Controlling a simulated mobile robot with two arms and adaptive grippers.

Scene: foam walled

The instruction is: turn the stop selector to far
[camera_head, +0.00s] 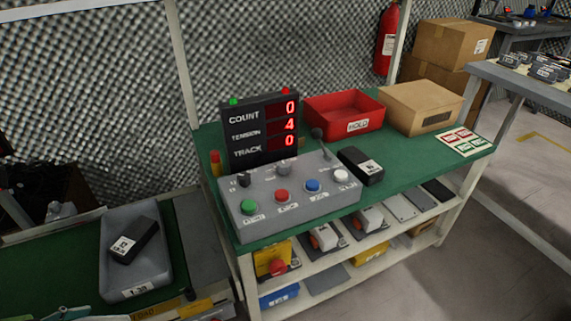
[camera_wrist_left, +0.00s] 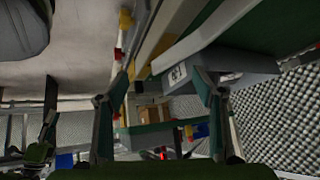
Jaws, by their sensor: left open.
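A grey control box (camera_head: 290,196) stands on the green bench top. It carries a black rotary knob (camera_head: 244,179) at its left, a grey knob (camera_head: 284,168) at the back middle and a black lever (camera_head: 319,137) at the back right. Its labels are too small to read, so I cannot tell which control is the stop selector or where it points. My left gripper (camera_wrist_left: 158,88) shows in the left wrist view, open with nothing between its fingers, apart from the control box. My right gripper is not in view.
Green, red, blue and white buttons line the box front. A display (camera_head: 261,128) stands behind it. A black block (camera_head: 360,166), red bin (camera_head: 343,112) and cardboard box (camera_head: 420,106) stand to its right. A grey tray (camera_head: 152,279) holding another black block (camera_head: 134,240) is at lower left.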

